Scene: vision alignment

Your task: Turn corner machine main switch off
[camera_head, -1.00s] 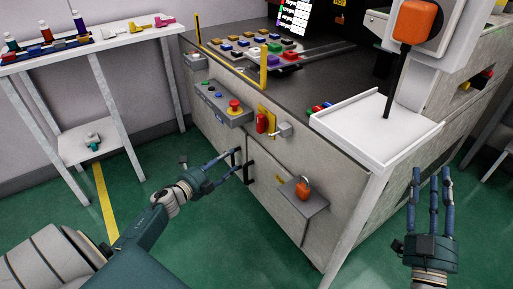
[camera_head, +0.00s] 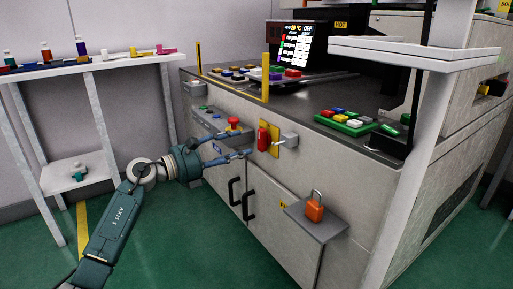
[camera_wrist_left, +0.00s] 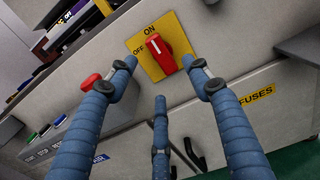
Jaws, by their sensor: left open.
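The main switch is a red rotary handle (camera_head: 264,139) on a yellow plate (camera_head: 275,149) on the front of the grey machine. In the left wrist view the red handle (camera_wrist_left: 161,55) is close ahead, its white-marked end towards the ON label (camera_wrist_left: 149,29); the OFF label (camera_wrist_left: 139,50) is to the left. My left gripper (camera_head: 243,143) is open just left of the switch. In the wrist view its fingers (camera_wrist_left: 159,78) spread below and to either side of the handle, with nothing between them. I cannot tell whether a fingertip touches the plate. My right gripper is out of view.
A control box (camera_head: 211,125) with a red emergency button (camera_head: 233,123) sits left of the switch. An orange padlock (camera_head: 314,207) stands on a small grey shelf (camera_head: 325,228) below right. Black door handles (camera_head: 249,204) stick out below. A white side table (camera_head: 95,66) stands left.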

